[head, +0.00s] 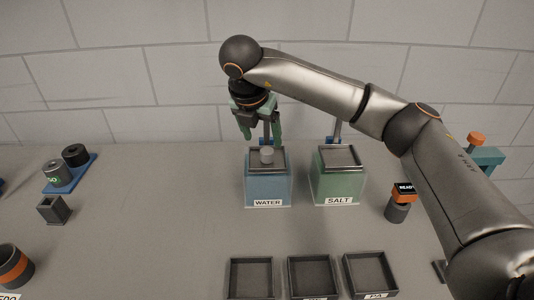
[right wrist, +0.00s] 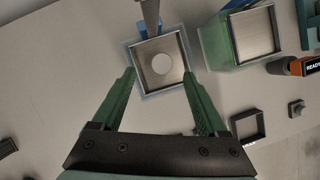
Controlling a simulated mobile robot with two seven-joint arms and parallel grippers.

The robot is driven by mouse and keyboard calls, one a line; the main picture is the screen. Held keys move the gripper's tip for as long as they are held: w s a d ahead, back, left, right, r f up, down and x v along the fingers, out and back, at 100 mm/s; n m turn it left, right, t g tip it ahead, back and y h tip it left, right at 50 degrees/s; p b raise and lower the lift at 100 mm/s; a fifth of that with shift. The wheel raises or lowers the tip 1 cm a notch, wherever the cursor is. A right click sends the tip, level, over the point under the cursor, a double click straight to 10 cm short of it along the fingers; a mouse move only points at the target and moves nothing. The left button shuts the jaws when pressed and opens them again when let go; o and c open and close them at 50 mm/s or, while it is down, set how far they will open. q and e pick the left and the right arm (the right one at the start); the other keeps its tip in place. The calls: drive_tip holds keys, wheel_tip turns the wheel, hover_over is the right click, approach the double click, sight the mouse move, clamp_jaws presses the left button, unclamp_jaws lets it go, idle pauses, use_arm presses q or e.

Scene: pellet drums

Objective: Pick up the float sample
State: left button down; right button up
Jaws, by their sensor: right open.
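The float sample looks to be the small pale grey disc (head: 267,155) at the top of the blue tank labelled WATER (head: 268,188). In the right wrist view the pale disc (right wrist: 161,64) lies in the middle of the square tank opening (right wrist: 183,45). My right gripper (head: 262,136) is open and empty, above and behind the WATER tank in the head view. In the right wrist view its two green fingers (right wrist: 158,73) stand apart, with the disc between and beyond their tips. My left gripper is not in view.
A green tank labelled SALT (head: 338,184) stands to the right of WATER. Three dark trays (head: 251,260) line the front. A device reading READY (head: 404,192) stands at right. A blue rack with dark cylinders (head: 70,180) is at left. The table between is clear.

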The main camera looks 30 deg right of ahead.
sight(267, 151)
drive_tip(key=p+x, duration=0.1)
drive_tip(key=x, duration=0.3)
drive_tip(key=shift+s+d+f, duration=0.1)
drive_tip(key=shift+s, duration=0.05)
drive_tip(key=shift+d+f, duration=0.15)
drive_tip(key=shift+f, duration=0.4)
clamp_jaws()
